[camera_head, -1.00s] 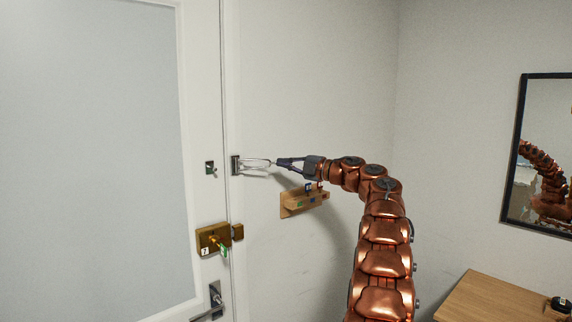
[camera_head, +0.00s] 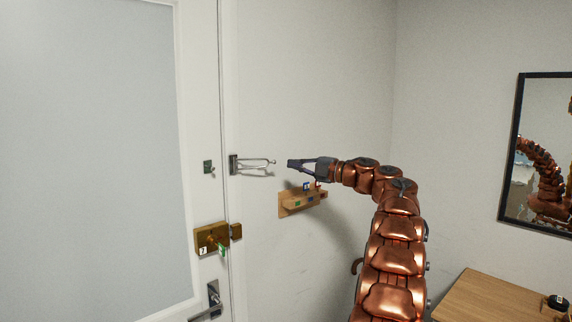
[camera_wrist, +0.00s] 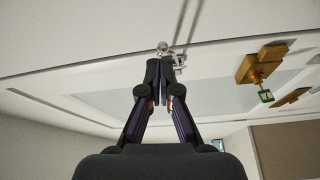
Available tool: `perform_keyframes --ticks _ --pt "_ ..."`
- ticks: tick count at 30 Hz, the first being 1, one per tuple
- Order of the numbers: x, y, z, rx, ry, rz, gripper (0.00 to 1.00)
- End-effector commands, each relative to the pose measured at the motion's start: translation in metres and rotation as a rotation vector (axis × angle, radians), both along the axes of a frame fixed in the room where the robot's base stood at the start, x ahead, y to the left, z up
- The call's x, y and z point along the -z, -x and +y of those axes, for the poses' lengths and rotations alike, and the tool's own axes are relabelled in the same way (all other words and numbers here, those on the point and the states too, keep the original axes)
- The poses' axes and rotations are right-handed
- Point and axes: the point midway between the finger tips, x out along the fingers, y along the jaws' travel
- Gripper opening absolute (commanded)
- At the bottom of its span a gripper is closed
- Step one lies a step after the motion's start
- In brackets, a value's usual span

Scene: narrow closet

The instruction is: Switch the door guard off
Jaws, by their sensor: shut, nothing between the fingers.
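The door guard is a silver U-shaped swing bar (camera_head: 256,164) on a plate (camera_head: 234,164) on the frame beside the door. The bar sticks out to the right, away from the door. Its small catch (camera_head: 208,167) sits on the door's edge, apart from the bar. My gripper (camera_head: 290,163) is shut and empty, just right of the bar's free end, with a small gap between them in the head view. In the wrist view the shut fingertips (camera_wrist: 162,66) show near the rounded metal end (camera_wrist: 163,47).
Below are a brass lock (camera_head: 210,238) with a key and green tag, and a door handle (camera_head: 214,298). A small wooden key rack (camera_head: 297,203) is on the wall under my gripper. A mirror (camera_head: 540,155) and wooden table (camera_head: 490,298) are at right.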

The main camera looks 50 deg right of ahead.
Motion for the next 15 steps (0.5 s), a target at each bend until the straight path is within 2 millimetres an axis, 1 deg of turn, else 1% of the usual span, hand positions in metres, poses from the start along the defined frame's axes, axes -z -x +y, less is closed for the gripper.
perform_keyframes --ticks 1,6,10,15 --pt "0.000 0.011 -0.003 0.002 -0.003 0.000 0.00" --pt "0.000 0.041 -0.012 0.001 0.000 -0.002 0.00" --pt "0.002 0.059 -0.017 0.001 0.002 0.000 0.00" --pt "0.003 0.071 -0.020 -0.002 0.002 0.000 0.00"
